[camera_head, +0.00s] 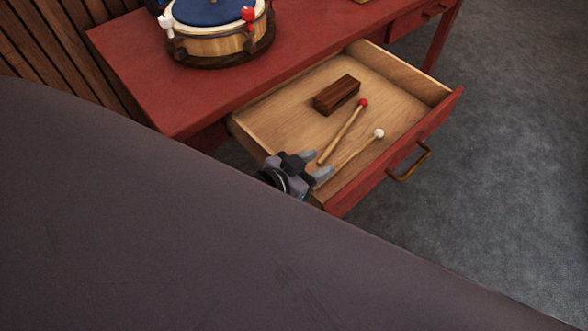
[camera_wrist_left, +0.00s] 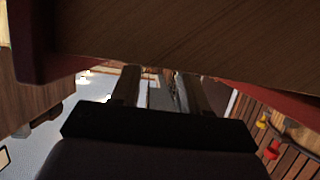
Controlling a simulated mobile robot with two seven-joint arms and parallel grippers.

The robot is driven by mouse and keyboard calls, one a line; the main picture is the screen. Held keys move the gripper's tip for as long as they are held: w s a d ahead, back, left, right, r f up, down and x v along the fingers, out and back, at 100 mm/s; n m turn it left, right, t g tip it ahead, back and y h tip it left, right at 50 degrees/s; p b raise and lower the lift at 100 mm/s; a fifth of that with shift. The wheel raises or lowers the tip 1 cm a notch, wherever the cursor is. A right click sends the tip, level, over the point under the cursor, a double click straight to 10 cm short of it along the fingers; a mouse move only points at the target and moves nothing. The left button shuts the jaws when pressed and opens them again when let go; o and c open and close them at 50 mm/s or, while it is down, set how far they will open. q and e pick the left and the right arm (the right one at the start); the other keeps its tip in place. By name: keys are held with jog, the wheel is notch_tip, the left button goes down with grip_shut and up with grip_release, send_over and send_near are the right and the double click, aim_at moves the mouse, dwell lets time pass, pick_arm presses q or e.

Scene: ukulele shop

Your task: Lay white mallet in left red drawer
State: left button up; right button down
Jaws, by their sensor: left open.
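The left red drawer (camera_head: 395,150) is pulled open from the red table, with a bare wooden inside. The white mallet (camera_head: 379,133) appears to lie in it, its pale head toward the drawer front and its thin handle slanting back toward my left gripper. My left gripper (camera_head: 321,164) is open at the near left corner of the drawer, its fingertips close to the handle's end. Whether they touch it I cannot tell. In the left wrist view the two fingers (camera_wrist_left: 159,85) are apart, and no mallet is clear between them. My right gripper is out of view.
A red-headed mallet (camera_head: 345,130) and a dark wooden block (camera_head: 337,94) also lie in the drawer. A drum (camera_head: 215,40) stands on the red table (camera_head: 130,65). A second drawer (camera_head: 415,20) is closed. Grey floor is open at right. A large dark shape hides the foreground.

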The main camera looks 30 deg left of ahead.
pick_arm(q)
jog(key=v, duration=0.7)
jog(key=s+a+f+n+g+y, duration=0.25)
jog(key=s+f, duration=0.45)
jog(key=f, duration=0.4)
jog(key=shift+m, duration=0.45)
notch_tip(320, 180, up, 5)
jog(key=p, duration=0.6)
jog(key=shift+a+r+p, duration=0.15)
jog(key=shift+r+p, duration=0.05)
jog(key=shift+p, duration=0.15)
